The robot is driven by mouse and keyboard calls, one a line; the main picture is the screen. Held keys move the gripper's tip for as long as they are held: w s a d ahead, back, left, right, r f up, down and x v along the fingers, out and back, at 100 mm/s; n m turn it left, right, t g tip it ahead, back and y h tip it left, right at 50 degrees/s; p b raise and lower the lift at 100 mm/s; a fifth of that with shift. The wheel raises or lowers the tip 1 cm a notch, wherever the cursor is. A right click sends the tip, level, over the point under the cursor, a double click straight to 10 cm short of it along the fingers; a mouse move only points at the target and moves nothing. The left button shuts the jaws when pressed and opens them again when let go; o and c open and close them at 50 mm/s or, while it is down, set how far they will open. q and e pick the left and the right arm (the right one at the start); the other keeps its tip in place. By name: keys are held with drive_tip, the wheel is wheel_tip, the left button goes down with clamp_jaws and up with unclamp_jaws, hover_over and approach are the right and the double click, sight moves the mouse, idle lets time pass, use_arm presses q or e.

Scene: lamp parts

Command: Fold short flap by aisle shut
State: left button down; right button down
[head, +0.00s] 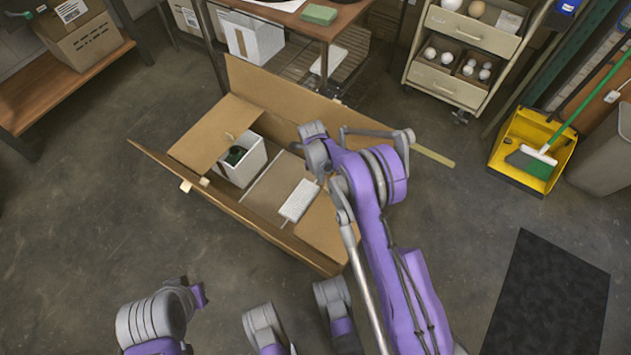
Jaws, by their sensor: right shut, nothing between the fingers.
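The open cardboard box (268,95) sits on the concrete floor in the head view. Its left short flap (213,133) lies inward over that end; the long far flap stands up and the long near flap (235,215) leans outward. My right arm crosses the right end, covering much of it. A tan panel (325,232) shows there; I cannot tell whether it is the short flap or the wall. My right gripper (320,178) is over the right part of the box, shut and empty, its fingers hard to make out.
Inside the box are a white container (243,170) with a dark green item and a white block (299,201). A tan strip (434,156) shows right of the box. A table (318,28), a drawer cart (462,42) and a yellow dustpan (510,160) surround it.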

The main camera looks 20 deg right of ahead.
drive_tip(key=w+a+r+p, duration=0.1)
drive_tip(key=w+a+r, duration=0.3)
drive_tip(key=r, duration=0.3)
drive_tip(key=shift+w+a+r+p, duration=0.2)
drive_tip(key=shift+w+p, duration=0.1)
drive_tip(key=shift+w, duration=0.55)
